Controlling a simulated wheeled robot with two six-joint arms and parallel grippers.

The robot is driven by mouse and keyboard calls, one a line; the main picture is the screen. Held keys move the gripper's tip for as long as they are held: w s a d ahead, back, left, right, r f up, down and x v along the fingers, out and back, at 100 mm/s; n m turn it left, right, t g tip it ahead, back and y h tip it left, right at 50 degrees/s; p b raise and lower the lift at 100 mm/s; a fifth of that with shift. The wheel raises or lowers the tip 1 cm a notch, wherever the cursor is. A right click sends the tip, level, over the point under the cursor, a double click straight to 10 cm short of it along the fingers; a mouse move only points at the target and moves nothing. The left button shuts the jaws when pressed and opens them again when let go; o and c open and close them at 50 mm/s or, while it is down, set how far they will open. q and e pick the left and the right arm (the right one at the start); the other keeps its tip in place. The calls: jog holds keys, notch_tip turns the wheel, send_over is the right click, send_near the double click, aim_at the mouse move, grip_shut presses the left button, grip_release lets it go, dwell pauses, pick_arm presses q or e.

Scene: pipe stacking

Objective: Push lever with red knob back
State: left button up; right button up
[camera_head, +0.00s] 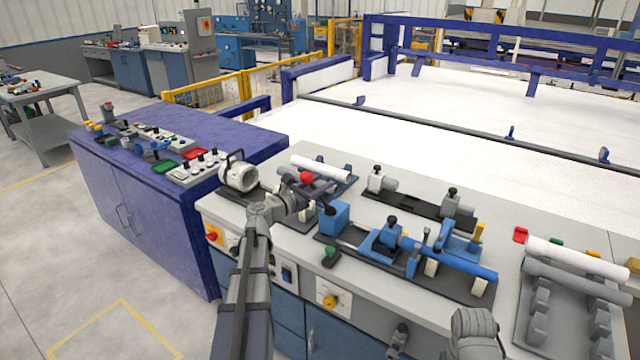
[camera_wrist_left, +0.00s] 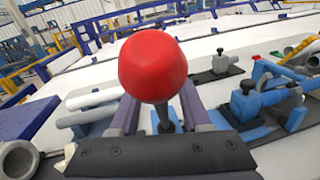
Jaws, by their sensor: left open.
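The lever's round red knob (camera_head: 306,177) is above the left part of the grey workbench, right by my left gripper (camera_head: 318,190). In the left wrist view the knob (camera_wrist_left: 152,66) is large and close, on a thin dark stem (camera_wrist_left: 164,118). The two fingers of my left gripper (camera_wrist_left: 160,104) are apart, one on each side of the stem, and the knob hides part of them. I cannot tell whether either finger touches the lever. My right gripper (camera_head: 475,330) is low at the right of the head view, and its jaws are not clear.
A white pipe (camera_head: 320,168) lies behind the knob and a round grey-white fitting (camera_head: 238,176) stands to its left. A blue clamp fixture (camera_head: 390,238) is to the right. More pipes (camera_head: 575,258) rest on a rack at the far right.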

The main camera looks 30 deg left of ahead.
pick_arm(q)
grip_shut()
dwell(0.3)
dwell(1.1)
